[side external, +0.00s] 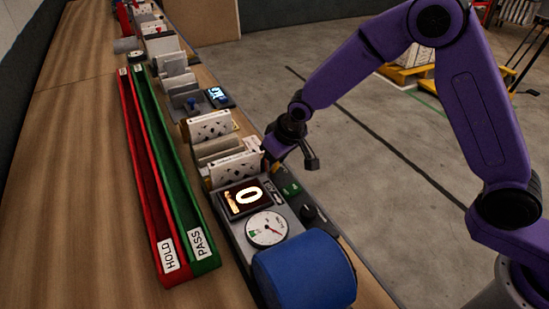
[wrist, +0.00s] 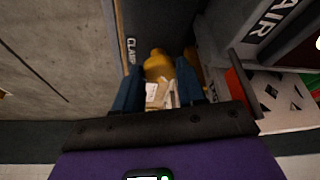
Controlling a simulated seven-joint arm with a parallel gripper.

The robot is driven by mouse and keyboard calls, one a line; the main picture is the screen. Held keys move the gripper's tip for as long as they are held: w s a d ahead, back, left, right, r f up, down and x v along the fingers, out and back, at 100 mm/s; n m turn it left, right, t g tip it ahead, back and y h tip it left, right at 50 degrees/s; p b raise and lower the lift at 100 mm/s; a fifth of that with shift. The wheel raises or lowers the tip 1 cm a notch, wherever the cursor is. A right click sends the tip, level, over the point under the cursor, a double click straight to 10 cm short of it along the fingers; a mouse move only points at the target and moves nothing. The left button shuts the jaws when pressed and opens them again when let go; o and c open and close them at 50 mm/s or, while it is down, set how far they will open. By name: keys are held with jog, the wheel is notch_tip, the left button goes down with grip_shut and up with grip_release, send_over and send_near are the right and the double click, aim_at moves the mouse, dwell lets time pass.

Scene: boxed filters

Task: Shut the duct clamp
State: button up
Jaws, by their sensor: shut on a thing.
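My gripper (side external: 269,160) is low over the right side of the test station, next to the boxed filter (side external: 238,168). In the wrist view its two blue fingers (wrist: 162,72) are closed around a rounded yellow handle (wrist: 158,65). A label reading CLAMP (wrist: 131,50) is on the edge just left of that handle. I take the handle to be part of the duct clamp. The fingers hide its lower sides, and its lever angle cannot be told. In the side view my gripper covers the handle.
The station has a lit display (side external: 243,197) reading 0, a round gauge (side external: 266,229) and a blue cylinder (side external: 304,270) in front. A red HOLD tray (side external: 147,200) and green PASS tray (side external: 175,170) lie left. Several filters line the bench behind. An AIR label (wrist: 284,18) is right.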

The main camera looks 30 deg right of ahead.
jog(key=shift+m, duration=0.4)
jog(key=o, duration=1)
jog(key=shift+a, duration=0.1)
jog(key=shift+a, duration=0.15)
jog(key=shift+d+v, duration=0.2)
jog(key=shift+v, duration=3.85)
jog(key=shift+f, duration=0.1)
